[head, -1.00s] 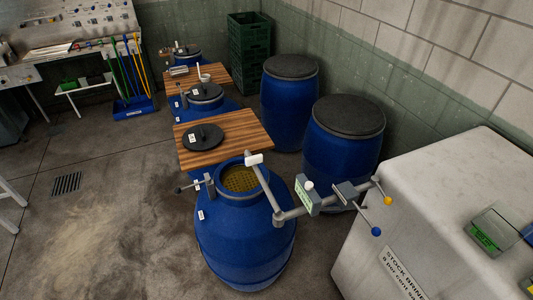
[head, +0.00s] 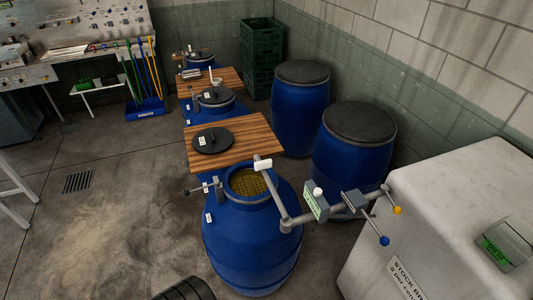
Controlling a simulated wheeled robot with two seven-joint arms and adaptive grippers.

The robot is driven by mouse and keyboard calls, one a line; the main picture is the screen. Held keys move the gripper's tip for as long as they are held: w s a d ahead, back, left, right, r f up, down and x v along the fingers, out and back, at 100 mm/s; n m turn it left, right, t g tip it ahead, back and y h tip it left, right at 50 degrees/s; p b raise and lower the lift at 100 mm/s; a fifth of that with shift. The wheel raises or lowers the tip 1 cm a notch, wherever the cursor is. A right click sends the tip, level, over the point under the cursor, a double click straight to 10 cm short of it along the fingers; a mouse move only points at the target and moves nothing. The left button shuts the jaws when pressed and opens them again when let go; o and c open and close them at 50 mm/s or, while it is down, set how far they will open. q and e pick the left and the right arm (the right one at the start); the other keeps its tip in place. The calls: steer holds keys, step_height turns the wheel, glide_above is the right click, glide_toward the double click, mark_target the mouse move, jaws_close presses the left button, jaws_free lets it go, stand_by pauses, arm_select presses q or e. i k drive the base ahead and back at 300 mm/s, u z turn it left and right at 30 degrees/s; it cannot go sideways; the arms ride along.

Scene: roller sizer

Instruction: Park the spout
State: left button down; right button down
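The spout is a grey jointed pipe (head: 277,192) with a white end piece (head: 262,164). It reaches over the mouth of the front blue drum (head: 250,245), and its white end stands at the far rim of the open mouth. Yellowish contents (head: 248,184) show inside. The pipe runs right to a grey fitting with a green label (head: 316,204), a blue-knobbed lever (head: 384,240) and a yellow-knobbed lever (head: 397,210). Neither gripper can be made out in the head view.
A wooden board (head: 245,140) with a black lid (head: 212,140) lies behind the front drum. Two lidded blue drums (head: 350,160) stand by the wall. A white brine tank (head: 450,215) fills the right. A dark ribbed shape (head: 185,290) shows at the bottom edge.

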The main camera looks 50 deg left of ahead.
mark_target(259, 164)
steer(key=k, duration=0.55)
steer(key=u, duration=0.7)
steer(key=i, duration=0.5)
